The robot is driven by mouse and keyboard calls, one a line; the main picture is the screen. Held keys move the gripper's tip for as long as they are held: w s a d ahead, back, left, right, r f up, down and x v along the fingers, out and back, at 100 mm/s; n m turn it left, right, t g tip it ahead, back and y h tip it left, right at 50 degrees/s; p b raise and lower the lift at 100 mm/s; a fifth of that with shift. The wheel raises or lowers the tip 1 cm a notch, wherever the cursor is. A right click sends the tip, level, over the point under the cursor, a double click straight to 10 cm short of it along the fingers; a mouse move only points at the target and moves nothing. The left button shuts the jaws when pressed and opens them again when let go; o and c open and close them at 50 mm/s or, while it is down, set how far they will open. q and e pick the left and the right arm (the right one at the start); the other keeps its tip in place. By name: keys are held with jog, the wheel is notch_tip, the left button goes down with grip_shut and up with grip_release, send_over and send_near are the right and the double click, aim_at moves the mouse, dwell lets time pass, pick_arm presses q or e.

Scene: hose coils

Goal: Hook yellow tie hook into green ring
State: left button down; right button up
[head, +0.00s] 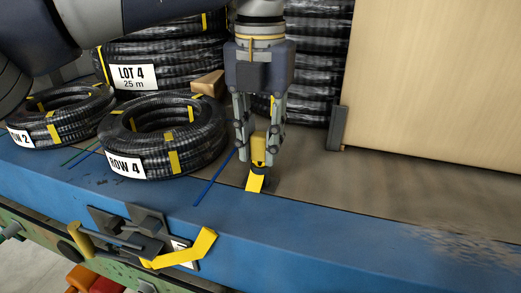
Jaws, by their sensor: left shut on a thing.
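My left gripper (259,160) points straight down over the brown deck, close to the blue edge beam. It is shut on a small yellow piece, which I take for the yellow tie hook (258,148); the fingers partly cover it. A short yellow strap end (255,184) shows just below the fingertips, beside a dark part. The hook's exact shape cannot be made out. I cannot pick out a green ring in this view. My right gripper is not in view.
Black hose coils with yellow ties stand left: ROW 4 (193,146), ROW 2 (72,127), LOT 4 (180,61). More hose is stacked behind my gripper. A tan panel (440,80) rises right. A latch with a yellow strap (190,250) sits on the blue beam (330,225). The right deck is clear.

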pick_arm(q)
jog(key=shift+r, duration=0.15)
jog(key=shift+r+p, duration=1.5)
jog(key=shift+r, duration=0.3)
jog(key=shift+r, duration=0.1)
notch_tip(320, 180, up, 4)
jog(key=p, duration=0.3)
jog(key=shift+r+p, duration=0.35)
jog(key=shift+p, duration=0.15)
jog(key=shift+r, duration=0.7)
